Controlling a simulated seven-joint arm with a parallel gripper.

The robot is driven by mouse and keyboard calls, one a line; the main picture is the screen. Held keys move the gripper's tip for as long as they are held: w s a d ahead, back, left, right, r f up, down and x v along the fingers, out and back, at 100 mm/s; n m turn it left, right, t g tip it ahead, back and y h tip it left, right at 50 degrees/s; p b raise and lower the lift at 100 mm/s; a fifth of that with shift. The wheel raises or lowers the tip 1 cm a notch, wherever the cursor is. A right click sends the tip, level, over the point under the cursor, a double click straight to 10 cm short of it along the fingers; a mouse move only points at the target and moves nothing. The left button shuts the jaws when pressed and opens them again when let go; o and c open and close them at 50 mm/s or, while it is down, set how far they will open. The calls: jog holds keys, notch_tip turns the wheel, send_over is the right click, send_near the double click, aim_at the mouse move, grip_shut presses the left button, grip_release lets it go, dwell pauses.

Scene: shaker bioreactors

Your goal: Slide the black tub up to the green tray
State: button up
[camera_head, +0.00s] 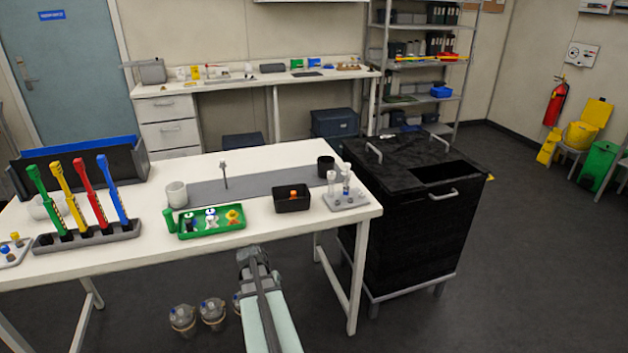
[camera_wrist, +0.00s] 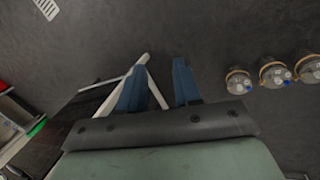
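The black tub (camera_head: 291,206) stands upright on the white table's right half, with a small orange item inside. The green tray (camera_head: 216,231) lies to its left, holding several small white, blue and yellow pieces. A strip of tabletop shows between tub and tray, so they are apart. My gripper (camera_head: 254,257) is in front of the table's near edge, away from both. In the wrist view its two blue fingers (camera_wrist: 160,67) are spread with nothing between them, over dark floor. The tub cannot be made out in the wrist view.
A grey rack (camera_head: 90,236) of coloured tools stands left of the tray. A white cup (camera_head: 176,194) and black cup (camera_head: 326,166) stand behind. A small vial holder (camera_head: 346,200) sits right of the tub. Capped jars (camera_head: 212,313) stand on the floor below the table.

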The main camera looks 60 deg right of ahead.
jog(key=s+d+r+m+h, duration=0.1)
jog(key=s+d+r+m, duration=0.2)
jog(key=s+d+r, duration=0.6)
jog(key=s+d+r+m+h, duration=0.1)
jog(key=s+d+r+m, duration=0.35)
jog(key=d+r, duration=0.85)
notch_tip(320, 180, up, 14)
jog(key=n+t, duration=0.6)
jog(key=n, duration=0.4)
send_over(308, 195)
jog(key=s+a, duration=0.3)
jog(key=s, duration=0.1)
jog(key=shift+a+m, duration=0.1)
jog(key=shift+m, duration=0.15)
jog(key=x, duration=1.4)
jog(key=shift+w+a, duration=0.15)
jog(key=shift+a, duration=0.1)
jog(key=shift+r, duration=0.1)
grip_shut()
